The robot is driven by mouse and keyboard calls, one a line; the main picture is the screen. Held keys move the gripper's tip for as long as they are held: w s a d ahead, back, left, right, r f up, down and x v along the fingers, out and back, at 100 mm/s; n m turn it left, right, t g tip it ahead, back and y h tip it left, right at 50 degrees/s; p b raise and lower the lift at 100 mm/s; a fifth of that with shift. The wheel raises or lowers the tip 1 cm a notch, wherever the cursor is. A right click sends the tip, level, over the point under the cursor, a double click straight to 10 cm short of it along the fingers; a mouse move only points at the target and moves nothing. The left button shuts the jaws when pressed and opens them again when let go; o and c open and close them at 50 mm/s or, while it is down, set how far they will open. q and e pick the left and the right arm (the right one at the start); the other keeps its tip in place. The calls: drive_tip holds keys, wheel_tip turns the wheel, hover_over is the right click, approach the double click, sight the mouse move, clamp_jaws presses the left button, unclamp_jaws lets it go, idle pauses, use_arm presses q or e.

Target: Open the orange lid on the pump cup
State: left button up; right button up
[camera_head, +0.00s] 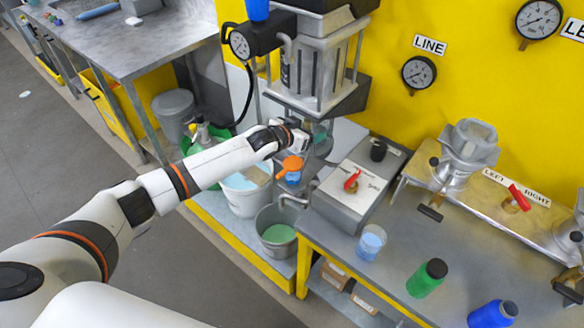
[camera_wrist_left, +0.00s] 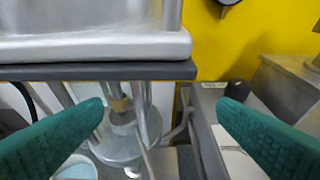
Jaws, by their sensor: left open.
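The orange lid (camera_head: 291,164) shows in the head view, just below the end of my left arm, with a small blue cup part (camera_head: 292,178) under it. My left gripper (camera_head: 318,138) is by the lower part of the pump machine, slightly above and to the right of the lid, and partly hidden by my own wrist. In the left wrist view its two teal fingers (camera_wrist_left: 160,105) are spread wide apart with nothing held between them. The lid cannot be made out in the left wrist view. My right gripper is not in view.
The pump machine's metal block (camera_wrist_left: 95,45) overhangs the fingers. A grey box with a red lever (camera_head: 351,181) stands to the right. Below are a white bucket (camera_head: 243,199) and a grey bucket with green liquid (camera_head: 278,235).

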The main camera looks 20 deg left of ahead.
use_arm(q)
drive_tip(key=shift+w, duration=0.15)
drive_tip(key=p, duration=1.1)
approach(277, 178)
wheel_tip(277, 178, up, 3)
drive_tip(key=shift+w+d+f, duration=0.1)
drive_tip(key=shift+w, duration=0.2)
drive_tip(key=w+f+b, duration=0.2)
drive_tip(key=f+b, duration=0.1)
drive_tip(key=w+d+f+b, duration=0.1)
drive_tip(key=shift+f+b, duration=0.2)
drive_tip(key=shift+b, duration=0.1)
drive_tip(key=shift+w+d+f, duration=0.15)
drive_tip(key=shift+w, duration=0.1)
